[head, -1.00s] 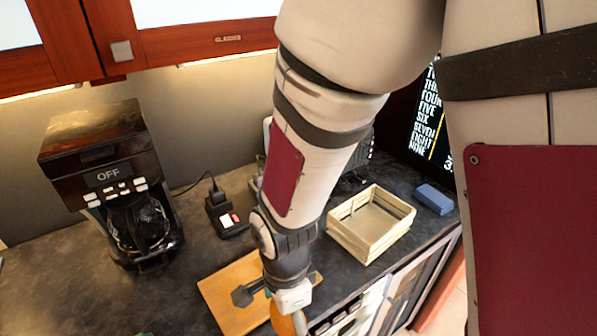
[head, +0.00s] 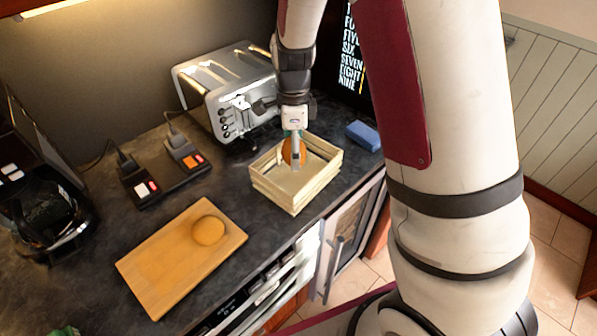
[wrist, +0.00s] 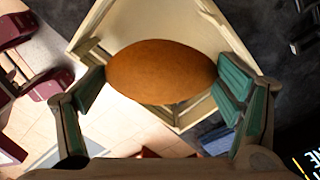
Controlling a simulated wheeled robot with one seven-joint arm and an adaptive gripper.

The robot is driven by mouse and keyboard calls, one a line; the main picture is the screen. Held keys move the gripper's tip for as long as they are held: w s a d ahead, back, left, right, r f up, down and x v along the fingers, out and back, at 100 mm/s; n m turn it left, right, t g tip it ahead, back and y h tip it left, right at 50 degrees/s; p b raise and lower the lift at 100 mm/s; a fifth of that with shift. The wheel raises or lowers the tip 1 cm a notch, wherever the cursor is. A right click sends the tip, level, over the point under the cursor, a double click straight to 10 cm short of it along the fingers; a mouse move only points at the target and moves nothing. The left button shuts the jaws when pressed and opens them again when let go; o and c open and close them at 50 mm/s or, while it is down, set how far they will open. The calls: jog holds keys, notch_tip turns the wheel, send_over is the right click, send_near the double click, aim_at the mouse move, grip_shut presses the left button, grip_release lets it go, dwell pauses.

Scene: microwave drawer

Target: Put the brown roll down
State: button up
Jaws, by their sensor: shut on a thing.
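The brown roll (wrist: 162,71) is held between the green-padded fingers of my gripper (wrist: 158,85) in the wrist view. In the head view the roll (head: 288,152) shows partly behind my gripper (head: 295,152). My gripper is shut on it, over the pale wooden crate (head: 274,196). The crate's walls (wrist: 88,30) show behind the roll in the wrist view. I cannot tell whether the roll touches the crate floor. No other thing shows inside the crate.
A wooden board (head: 165,262) with a round bun (head: 208,230) lies to the left. A toaster (head: 222,95) stands behind the crate. A blue block (head: 364,135) lies right of it. A coffee maker (head: 40,200) and a black switch box (head: 165,172) are farther left. The counter's front edge is close.

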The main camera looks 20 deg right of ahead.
aim_at(295, 181)
notch_tip(295, 181, down, 9)
jog(key=shift+p, duration=0.45)
jog(key=shift+f, duration=0.15)
jog(key=o, duration=1)
jog(key=shift+o, duration=0.2)
